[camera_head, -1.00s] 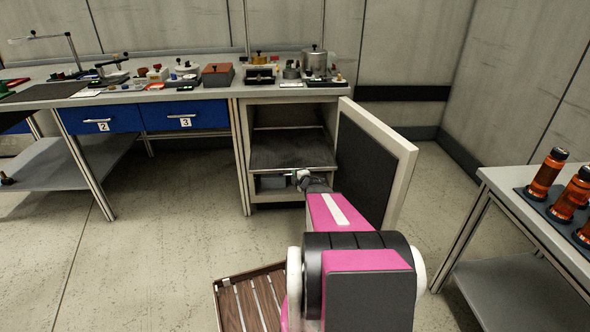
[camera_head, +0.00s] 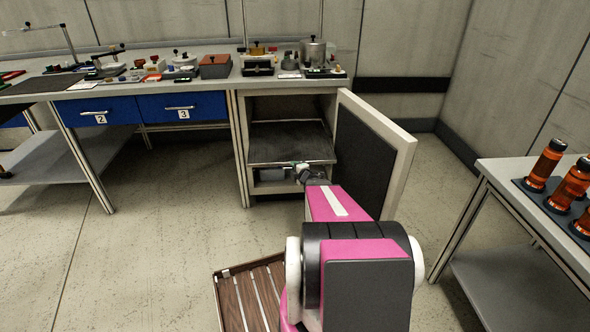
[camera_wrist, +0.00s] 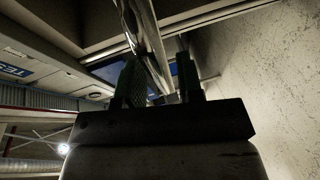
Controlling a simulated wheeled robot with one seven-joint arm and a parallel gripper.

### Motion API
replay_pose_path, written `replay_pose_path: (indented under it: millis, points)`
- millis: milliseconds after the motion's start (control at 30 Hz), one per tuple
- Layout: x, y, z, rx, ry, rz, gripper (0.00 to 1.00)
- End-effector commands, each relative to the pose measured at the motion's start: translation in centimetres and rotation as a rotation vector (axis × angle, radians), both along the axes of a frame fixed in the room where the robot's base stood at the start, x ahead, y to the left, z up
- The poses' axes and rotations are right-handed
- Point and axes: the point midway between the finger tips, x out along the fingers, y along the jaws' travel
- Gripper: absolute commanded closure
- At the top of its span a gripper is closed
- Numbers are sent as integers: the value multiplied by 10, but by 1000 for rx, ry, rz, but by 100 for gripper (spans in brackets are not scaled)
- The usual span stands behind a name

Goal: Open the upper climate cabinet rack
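The climate cabinet (camera_head: 243,150) stands under the bench with its door (camera_head: 402,165) swung open to the right. Its upper rack (camera_head: 285,145), a flat dark shelf with a light front rail, sits partly drawn out of the cabinet. My gripper (camera_head: 302,174) is at the middle-right of the rack's front rail. In the wrist view, the green fingertips of my gripper (camera_wrist: 158,80) stand on either side of a metal bar of the rack (camera_wrist: 150,35), seemingly closed on it. My arm hides part of the lower cabinet and the door's lower edge.
The open door is close to the right of my arm. A side table (camera_head: 515,190) with orange bottles (camera_head: 545,166) stands at right. Blue drawers (camera_head: 185,108) are left of the cabinet. The floor at left is clear.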

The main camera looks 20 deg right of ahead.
Motion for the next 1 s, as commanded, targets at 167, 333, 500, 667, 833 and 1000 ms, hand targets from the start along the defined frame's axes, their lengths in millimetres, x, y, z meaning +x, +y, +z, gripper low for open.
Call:
replay_pose_path:
  millis: [167,333,500,667,833,1000]
  points:
    - [-15,-1,3,0,0,0,66]
    - [-42,-4,8,0,1,-2,66]
    - [-74,-8,15,0,1,-2,66]
    - [-97,-11,19,0,1,-1,66]
    - [-105,-13,19,0,1,-1,66]
    - [-104,-13,19,0,0,-1,66]
